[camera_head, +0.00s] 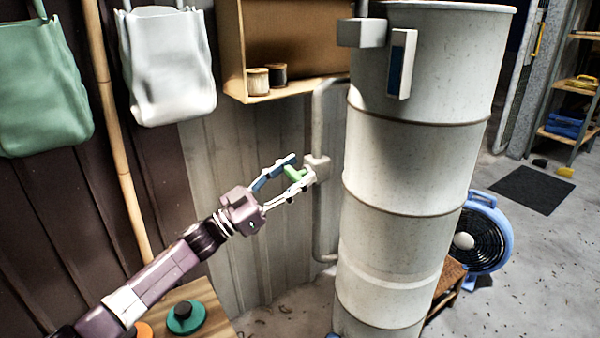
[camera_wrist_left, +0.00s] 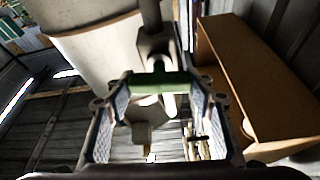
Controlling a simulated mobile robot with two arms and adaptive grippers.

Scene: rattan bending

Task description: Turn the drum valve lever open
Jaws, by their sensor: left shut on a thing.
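The tall grey drum (camera_head: 408,150) stands upright at the right of centre in the head view. A grey pipe (camera_head: 320,220) runs beside its left side and carries a valve body (camera_head: 317,167). A green lever (camera_head: 294,174) sticks out from the valve toward my gripper. My left gripper (camera_head: 300,168) is shut on the lever, with a finger on each side of it. In the left wrist view the green lever (camera_wrist_left: 150,82) lies crosswise between the fingers, with the valve body (camera_wrist_left: 155,45) just beyond. My right gripper is not in view.
A wooden wall shelf (camera_head: 285,55) with two spools is above the gripper. A white bag (camera_head: 168,65) and a green bag (camera_head: 42,85) hang at the left. A blue fan (camera_head: 480,235) stands behind the drum at the right. A small table with round lids is at the lower left.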

